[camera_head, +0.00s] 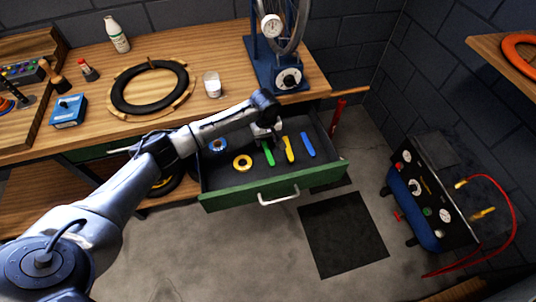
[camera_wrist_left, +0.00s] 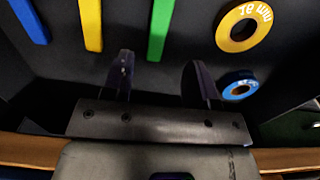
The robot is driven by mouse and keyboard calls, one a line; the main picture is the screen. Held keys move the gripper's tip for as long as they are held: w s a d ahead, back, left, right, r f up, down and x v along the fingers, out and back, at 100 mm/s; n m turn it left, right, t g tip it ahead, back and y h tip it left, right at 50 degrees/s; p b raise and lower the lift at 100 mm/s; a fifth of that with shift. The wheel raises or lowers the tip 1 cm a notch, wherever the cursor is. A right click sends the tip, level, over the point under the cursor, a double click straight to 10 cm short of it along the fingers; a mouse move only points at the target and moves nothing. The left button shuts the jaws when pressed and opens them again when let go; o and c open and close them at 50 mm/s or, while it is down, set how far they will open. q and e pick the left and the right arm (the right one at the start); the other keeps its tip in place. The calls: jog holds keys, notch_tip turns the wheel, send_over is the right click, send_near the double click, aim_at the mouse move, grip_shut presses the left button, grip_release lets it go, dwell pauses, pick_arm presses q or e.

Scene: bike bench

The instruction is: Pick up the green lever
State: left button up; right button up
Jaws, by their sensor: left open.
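The green lever (camera_head: 268,154) lies in the open drawer, left of the yellow lever (camera_head: 289,149) and the blue lever (camera_head: 307,145). My left gripper (camera_head: 265,136) is over the back of the drawer at the green lever's far end, which it partly hides in the head view. In the left wrist view my left gripper (camera_wrist_left: 160,75) is open and empty. The near end of the green lever (camera_wrist_left: 160,30) shows between and beyond its two fingers, closer to the left finger. I cannot tell the height gap. My right gripper is not in view.
The drawer (camera_head: 255,192) has a green front with a white handle. A yellow ring (camera_head: 243,162) and a blue ring (camera_head: 218,145) lie left of the green lever. The workbench (camera_head: 215,50) overhangs behind, with a white cup (camera_head: 212,85) and the wheel stand (camera_head: 275,72).

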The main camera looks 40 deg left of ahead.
aim_at(267, 149)
pick_arm(q)
jog(key=shift+f, duration=0.6)
notch_tip(267, 149, down, 5)
jog(key=b, duration=0.3)
jog(key=shift+w, duration=0.1)
jog(key=shift+c, duration=0.4)
jog(key=shift+c, duration=0.7)
grip_shut()
